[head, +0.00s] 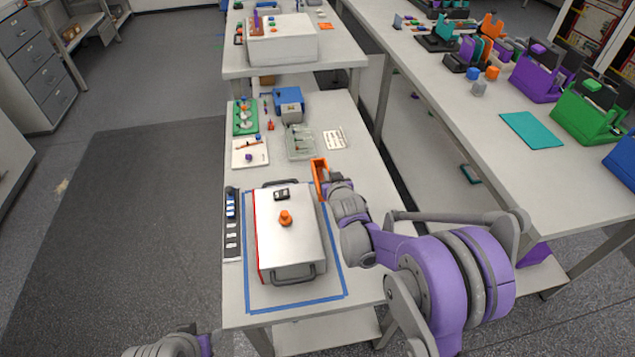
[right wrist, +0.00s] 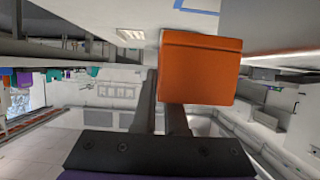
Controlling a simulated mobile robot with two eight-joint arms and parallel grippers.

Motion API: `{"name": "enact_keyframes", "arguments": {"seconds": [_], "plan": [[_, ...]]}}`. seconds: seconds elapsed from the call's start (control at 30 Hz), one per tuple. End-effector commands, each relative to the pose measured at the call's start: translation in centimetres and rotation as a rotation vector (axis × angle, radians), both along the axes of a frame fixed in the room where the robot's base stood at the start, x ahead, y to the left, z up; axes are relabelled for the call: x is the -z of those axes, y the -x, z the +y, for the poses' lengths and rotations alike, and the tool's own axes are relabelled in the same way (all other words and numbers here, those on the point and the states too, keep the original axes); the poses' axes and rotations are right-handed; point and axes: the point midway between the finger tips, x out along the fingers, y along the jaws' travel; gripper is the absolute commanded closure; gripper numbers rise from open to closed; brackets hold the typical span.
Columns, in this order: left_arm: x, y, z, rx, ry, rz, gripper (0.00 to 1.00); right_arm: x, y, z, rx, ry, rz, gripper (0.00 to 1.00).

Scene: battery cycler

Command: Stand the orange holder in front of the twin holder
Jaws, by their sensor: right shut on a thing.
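The orange holder (head: 320,179) is in my right gripper (head: 328,183), raised near the back right corner of the white box on the table. In the right wrist view the orange holder (right wrist: 199,68) shows as a broad orange block at the ends of the two dark fingers (right wrist: 163,88), which are shut on it. I cannot tell for certain which thing is the twin holder. A grey and blue unit (head: 290,104) stands farther back on the same table. Only a piece of my left arm shows at the bottom edge; its gripper is out of view.
The white box (head: 287,245) with handles and an orange knob (head: 285,218) stands inside blue tape. A grey tray (head: 299,142), a white card (head: 334,138) and a green rack (head: 245,117) lie behind. Right of the box is bare tabletop. A side table (head: 440,80) holds colored stands.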

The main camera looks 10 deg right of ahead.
Motion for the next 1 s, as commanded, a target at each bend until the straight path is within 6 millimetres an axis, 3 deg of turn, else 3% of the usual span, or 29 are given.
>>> {"name": "enact_keyframes", "arguments": {"seconds": [0.1, 0.37, 0.53, 0.93, 1.0], "plan": [[0.2, 0.0, 0.0, 0.000, 0.000, 0.001, 0.50, 2.3, 0.0, 0.0, 0.000, 0.000, -0.001, 1.00], [0.3, 0.1, 0.0, 0.000, 0.000, 0.001, 0.50, 4.5, 0.0, 0.0, 0.000, 0.000, 0.000, 1.00], [0.5, 0.1, 0.0, 0.000, 0.000, 0.002, 0.50, 7.0, 0.0, 0.0, 0.000, 0.000, -0.001, 1.00], [1.0, 0.2, 0.0, 0.000, 0.000, 0.004, 0.50, 7.7, 0.1, 0.0, 0.000, 0.000, 0.000, 1.00], [0.9, 0.2, 0.0, 0.000, 0.000, 0.003, 0.50, 7.6, 0.1, 0.0, 0.000, 0.000, 0.000, 0.81]]}}
